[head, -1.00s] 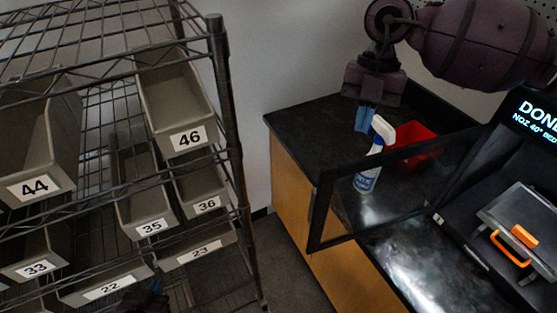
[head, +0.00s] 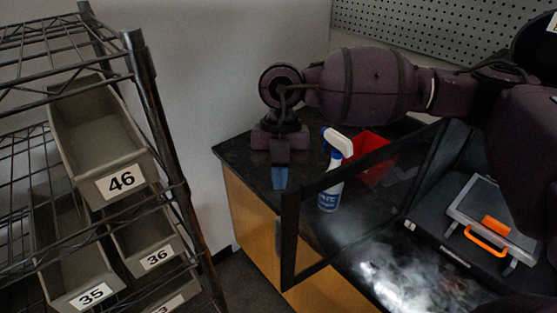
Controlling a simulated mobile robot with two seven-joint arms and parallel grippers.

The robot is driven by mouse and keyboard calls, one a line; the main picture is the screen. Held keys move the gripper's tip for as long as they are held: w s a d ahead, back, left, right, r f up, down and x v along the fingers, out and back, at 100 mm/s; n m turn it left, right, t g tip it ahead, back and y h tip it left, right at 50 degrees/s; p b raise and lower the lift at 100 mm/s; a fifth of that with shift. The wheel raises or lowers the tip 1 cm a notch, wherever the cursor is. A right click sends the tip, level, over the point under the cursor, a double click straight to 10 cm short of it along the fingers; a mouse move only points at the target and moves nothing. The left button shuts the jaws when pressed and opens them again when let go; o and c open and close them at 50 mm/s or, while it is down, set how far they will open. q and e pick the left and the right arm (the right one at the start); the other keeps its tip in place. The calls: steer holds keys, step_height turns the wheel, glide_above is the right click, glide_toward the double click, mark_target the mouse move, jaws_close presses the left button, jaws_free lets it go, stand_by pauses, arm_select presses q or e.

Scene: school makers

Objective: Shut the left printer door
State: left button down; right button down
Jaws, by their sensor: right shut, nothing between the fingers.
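The printer door (head: 287,240) is a dark-framed clear panel. It stands swung open, out over the black counter and past its front edge. The printer (head: 455,160) is at the right, its inside showing with a grey build plate (head: 492,215) and orange handle. My right gripper (head: 279,180) is shut and empty, pointing down with blue fingertips. It is above the counter, beyond the door and to the left of the spray bottle, apart from the door's frame as far as I can tell. My left gripper is not in view.
A white and blue spray bottle (head: 329,185) stands on the counter (head: 240,150) behind the door. A red bin (head: 368,152) is just right of it. A wire shelf (head: 160,120) with numbered grey bins (head: 95,130) stands at the left, with a floor gap between.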

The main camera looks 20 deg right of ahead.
steer(key=s, duration=0.1)
steer(key=s+a+f, duration=0.1)
steer(key=s, duration=0.1)
steer(key=shift+s+a+f, duration=0.25)
steer(key=shift+s+a, duration=0.05)
steer(key=shift+s, duration=0.05)
steer(key=shift+s, duration=0.1)
